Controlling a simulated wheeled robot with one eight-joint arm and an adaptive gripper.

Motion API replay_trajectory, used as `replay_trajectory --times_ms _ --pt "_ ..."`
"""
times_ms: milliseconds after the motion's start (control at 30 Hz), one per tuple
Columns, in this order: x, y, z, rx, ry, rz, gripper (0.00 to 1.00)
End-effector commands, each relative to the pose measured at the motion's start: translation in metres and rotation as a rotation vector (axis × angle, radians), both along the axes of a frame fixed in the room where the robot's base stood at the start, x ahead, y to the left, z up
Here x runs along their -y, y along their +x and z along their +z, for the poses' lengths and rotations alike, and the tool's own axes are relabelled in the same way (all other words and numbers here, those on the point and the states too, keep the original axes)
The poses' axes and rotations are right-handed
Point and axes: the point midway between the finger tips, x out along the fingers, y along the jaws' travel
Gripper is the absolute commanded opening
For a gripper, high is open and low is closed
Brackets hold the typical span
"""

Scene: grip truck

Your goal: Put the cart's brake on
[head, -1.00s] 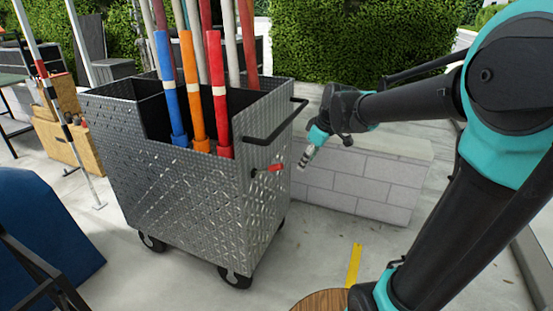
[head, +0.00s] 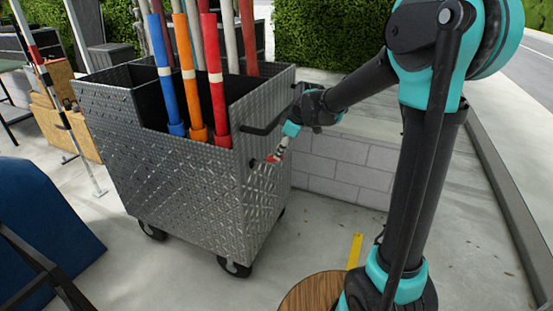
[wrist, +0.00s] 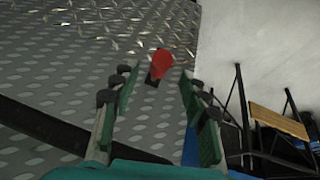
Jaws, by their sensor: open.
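The cart (head: 180,190) is a grey diamond-plate box on black wheels. A red-ended brake lever (head: 271,160) sticks out of its right end panel, below the black push handle (head: 262,130). In the wrist view the lever's red end (wrist: 161,62) lies just beyond the fingertips, between their lines. My gripper (head: 277,157) is beside that panel, pointing down and left. Its two fingers stand apart in the wrist view (wrist: 157,84), with nothing between them. In the head view the fingers partly hide the lever, and I cannot tell whether they touch it.
Blue, orange and red tubes (head: 187,75) stand upright in the cart. A low block wall (head: 345,160) is close behind my gripper. A round wooden top (head: 312,292) and a yellow floor strip (head: 354,250) are in front. A blue object (head: 40,215) stands at the left.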

Motion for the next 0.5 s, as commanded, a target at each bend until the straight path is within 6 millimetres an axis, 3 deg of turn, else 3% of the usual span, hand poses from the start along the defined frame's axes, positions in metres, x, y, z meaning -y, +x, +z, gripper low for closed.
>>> replay_trajectory --times_ms 200,500 --pt "-0.012 0.01 -0.034 0.0 0.0 0.001 0.44" --pt "-0.019 0.015 -0.053 0.0 0.0 0.0 0.44"
